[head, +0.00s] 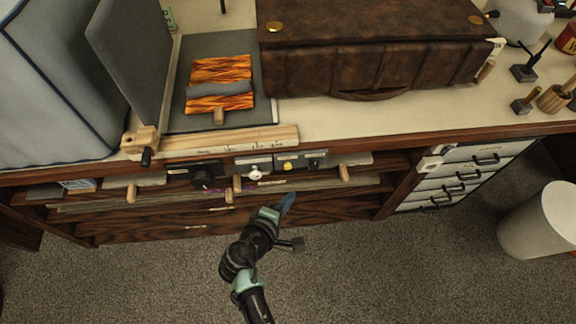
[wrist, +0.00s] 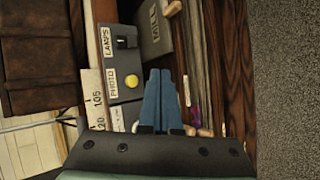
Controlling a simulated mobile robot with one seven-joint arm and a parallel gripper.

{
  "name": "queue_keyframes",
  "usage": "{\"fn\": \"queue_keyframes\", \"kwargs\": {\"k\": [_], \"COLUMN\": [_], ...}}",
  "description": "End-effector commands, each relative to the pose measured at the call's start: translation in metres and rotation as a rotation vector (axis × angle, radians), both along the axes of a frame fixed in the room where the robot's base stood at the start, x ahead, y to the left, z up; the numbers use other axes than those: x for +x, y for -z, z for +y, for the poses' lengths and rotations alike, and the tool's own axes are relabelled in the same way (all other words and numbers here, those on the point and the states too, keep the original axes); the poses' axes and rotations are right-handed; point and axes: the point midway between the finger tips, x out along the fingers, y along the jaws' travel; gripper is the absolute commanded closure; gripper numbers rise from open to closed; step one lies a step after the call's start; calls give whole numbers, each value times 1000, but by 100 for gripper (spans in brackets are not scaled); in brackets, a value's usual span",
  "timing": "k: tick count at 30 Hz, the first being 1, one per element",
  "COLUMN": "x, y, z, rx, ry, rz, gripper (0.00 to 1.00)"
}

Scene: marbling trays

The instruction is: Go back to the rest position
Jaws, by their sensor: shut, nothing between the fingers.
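My gripper (head: 287,203) is in front of the wooden drawer unit below the worktop in the head view. Its blue fingers are together and empty, and they also show in the wrist view (wrist: 161,100). The fingertips point toward the shallow shelf under the worktop. In the wrist view a grey box (wrist: 124,65) labelled LAMPS and PHOTO, with a yellow button, lies just left of the fingers. I cannot tell whether the fingers touch anything.
A brown leather case (head: 370,55) and a marbled orange sheet (head: 220,75) on a dark board stand on the worktop (head: 330,118). A wooden ruler (head: 225,141) lies along its front edge. White drawers (head: 465,175) and a white bin (head: 538,225) are at right. Carpet in front is clear.

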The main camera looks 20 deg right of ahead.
Motion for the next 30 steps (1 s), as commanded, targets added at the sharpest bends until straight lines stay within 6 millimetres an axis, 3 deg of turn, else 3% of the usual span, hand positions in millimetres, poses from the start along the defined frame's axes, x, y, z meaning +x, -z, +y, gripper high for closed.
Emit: {"fn": "queue_keyframes", "kwargs": {"k": [20, 23, 25, 29, 30], "x": [3, 19, 40, 87, 100], "y": [-3, -25, -53, -135, -163], "z": [0, 3, 7, 19, 24], "rx": [3, 38, 89, 226, 272], "ry": [1, 5, 11, 8, 3], "rz": [-8, -69, -150, -365, -436], "gripper": [100, 100, 100, 100, 100]}}
